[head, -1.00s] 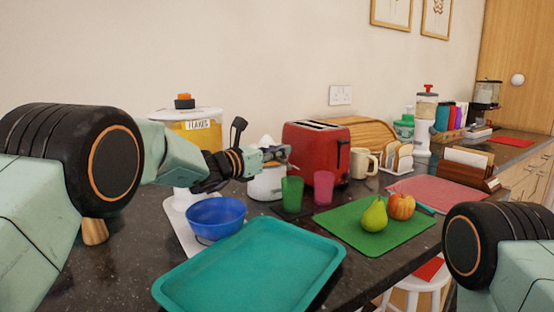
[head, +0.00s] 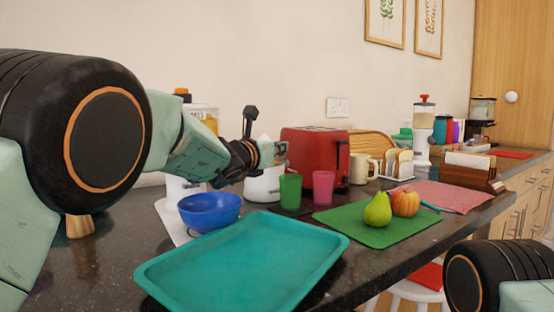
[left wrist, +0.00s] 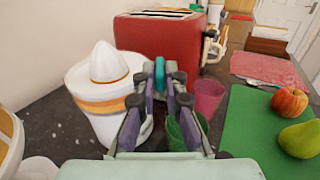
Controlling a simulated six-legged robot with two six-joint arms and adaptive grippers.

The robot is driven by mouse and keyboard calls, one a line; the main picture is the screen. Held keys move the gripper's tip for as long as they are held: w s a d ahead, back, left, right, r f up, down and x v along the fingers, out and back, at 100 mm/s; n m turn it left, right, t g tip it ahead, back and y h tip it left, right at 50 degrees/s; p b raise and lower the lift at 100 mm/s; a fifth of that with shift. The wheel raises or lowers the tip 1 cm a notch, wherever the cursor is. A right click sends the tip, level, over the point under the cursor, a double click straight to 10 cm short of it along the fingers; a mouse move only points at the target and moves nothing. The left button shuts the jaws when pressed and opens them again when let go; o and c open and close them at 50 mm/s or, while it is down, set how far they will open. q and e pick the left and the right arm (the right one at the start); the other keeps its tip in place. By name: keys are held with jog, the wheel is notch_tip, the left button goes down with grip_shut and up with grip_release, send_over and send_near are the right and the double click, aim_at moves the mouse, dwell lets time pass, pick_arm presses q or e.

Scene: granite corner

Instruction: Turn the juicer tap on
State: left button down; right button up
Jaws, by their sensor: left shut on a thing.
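The juicer (head: 262,187) is white with a pointed cone on top and stands left of the red toaster. It also shows in the left wrist view (left wrist: 100,95), with an orange band around it. My left gripper (head: 276,153) is at the juicer's upper right side. In the left wrist view its fingers (left wrist: 160,88) are closed about a small teal piece, the juicer tap (left wrist: 160,72), beside the juicer body. The fingers hide much of the tap. My right gripper is out of view.
Green (head: 290,188) and pink (head: 323,186) cups stand close right of the juicer, before the toaster (head: 315,150). A blue bowl (head: 209,212) and teal tray (head: 240,270) lie in front. A green board (head: 385,235) holds a pear (head: 377,210) and apple (head: 405,203).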

pick_arm(q)
jog(key=shift+r, duration=0.35)
jog(key=c, duration=1.5)
grip_release()
jog(key=shift+s+f, duration=0.1)
jog(key=shift+o, duration=0.4)
jog(key=shift+f, duration=0.1)
jog(key=v, duration=1.2)
jog(key=shift+f, duration=0.1)
